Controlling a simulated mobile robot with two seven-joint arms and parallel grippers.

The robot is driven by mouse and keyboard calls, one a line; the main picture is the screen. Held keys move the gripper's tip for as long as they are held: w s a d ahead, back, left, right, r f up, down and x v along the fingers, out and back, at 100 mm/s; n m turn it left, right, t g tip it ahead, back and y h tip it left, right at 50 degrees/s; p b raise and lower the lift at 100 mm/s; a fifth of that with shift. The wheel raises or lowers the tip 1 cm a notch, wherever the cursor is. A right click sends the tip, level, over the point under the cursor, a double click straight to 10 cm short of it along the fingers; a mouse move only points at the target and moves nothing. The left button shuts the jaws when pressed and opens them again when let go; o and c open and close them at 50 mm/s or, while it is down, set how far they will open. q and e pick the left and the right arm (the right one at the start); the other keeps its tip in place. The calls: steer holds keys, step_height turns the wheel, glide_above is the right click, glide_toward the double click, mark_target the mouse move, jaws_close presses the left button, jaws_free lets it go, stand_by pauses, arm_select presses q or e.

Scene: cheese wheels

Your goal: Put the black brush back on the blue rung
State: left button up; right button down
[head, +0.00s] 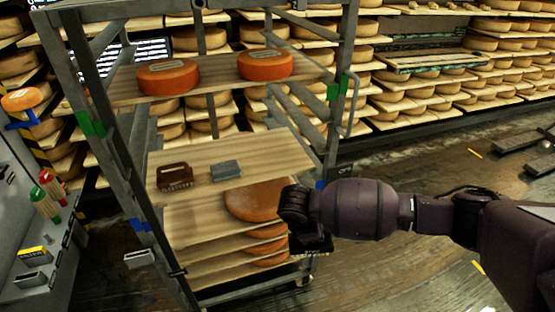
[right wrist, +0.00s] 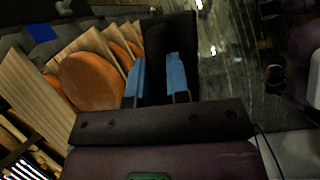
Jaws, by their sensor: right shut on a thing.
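My right gripper (head: 305,232) is at the right side of the wheeled rack, low, beside the cheese boards. It is shut on the black brush (right wrist: 168,38), which sits between the blue fingertips in the right wrist view. In the head view the brush is a dark shape (head: 318,245) just below the gripper, hard to separate from it. Blue marks show on the rack's left post (head: 140,225) and right post (head: 320,185). A wooden board (head: 240,150) near that level carries a brown brush (head: 175,176) and a grey block (head: 225,170). My left gripper is not in view.
Higher on the rack, a board (head: 215,80) with two orange cheese wheels (head: 167,77) sits near green marks (head: 332,92). Below are stacked boards with cheese wheels (head: 255,200). A grey cabinet (head: 30,210) stands left. The floor (head: 400,265) at right is open.

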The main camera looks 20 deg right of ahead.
arm_select(q)
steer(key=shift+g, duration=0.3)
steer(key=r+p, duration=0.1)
steer(key=p, duration=0.1)
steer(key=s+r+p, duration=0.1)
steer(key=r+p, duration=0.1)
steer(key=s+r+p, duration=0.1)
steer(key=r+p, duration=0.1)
steer(key=p, duration=0.1)
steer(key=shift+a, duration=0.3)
arm_select(e)
steer(key=w+d+r+n+t+y, duration=0.4)
steer(key=w+d+r+n+y, duration=0.1)
steer(key=n, duration=1.1)
steer(key=shift+d+n+y, duration=0.3)
steer(key=shift+y, duration=0.2)
